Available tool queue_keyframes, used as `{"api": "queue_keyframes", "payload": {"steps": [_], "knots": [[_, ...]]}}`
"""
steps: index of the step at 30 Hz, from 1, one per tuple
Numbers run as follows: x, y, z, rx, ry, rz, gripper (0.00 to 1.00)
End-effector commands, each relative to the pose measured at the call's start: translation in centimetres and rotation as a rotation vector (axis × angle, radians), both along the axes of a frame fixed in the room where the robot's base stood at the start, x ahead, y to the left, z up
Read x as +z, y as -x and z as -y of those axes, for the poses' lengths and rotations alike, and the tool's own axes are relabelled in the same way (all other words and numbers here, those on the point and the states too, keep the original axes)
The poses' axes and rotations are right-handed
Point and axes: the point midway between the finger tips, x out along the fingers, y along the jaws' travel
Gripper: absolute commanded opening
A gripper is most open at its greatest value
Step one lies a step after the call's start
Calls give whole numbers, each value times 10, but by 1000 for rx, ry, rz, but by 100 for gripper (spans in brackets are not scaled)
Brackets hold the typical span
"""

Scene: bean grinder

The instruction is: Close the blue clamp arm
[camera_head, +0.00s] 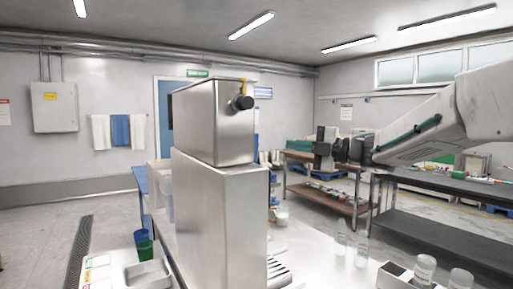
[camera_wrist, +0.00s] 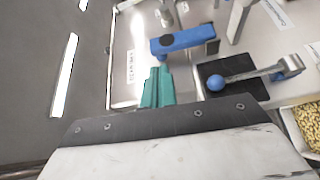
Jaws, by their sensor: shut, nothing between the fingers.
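The blue clamp arm (camera_wrist: 184,41) shows in the wrist view as a short blue bar with a rounded left end, just beyond my fingertips. My gripper (camera_wrist: 158,72) has teal fingers, shut together and empty, pointing at the bar's left part. A small gap seems to lie between the fingertips and the bar; contact cannot be told for sure. I cannot make out the clamp arm in the head view.
A lever with a blue ball (camera_wrist: 215,83) sits on a black plate (camera_wrist: 236,76) right of my fingers. A bin of beans (camera_wrist: 308,126) is at the lower right. In the head view a tall steel machine (camera_head: 220,215) fills the middle; clear jars (camera_head: 425,270) stand at the lower right.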

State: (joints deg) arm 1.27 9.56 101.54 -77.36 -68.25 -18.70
Motion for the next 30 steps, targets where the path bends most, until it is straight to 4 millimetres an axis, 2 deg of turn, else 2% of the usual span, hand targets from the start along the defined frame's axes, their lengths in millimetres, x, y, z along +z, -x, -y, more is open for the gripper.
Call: {"api": "queue_keyframes", "payload": {"steps": [3, 8, 21, 25, 30], "knots": [[-9, 6, -9, 111, 20, 25, 0], [-12, 6, -22, 155, 28, 35, 0], [-8, -15, -93, 153, 27, 34, 0], [-7, -19, -104, 152, 26, 34, 0], [-6, -20, -108, 150, 26, 35, 0]]}}
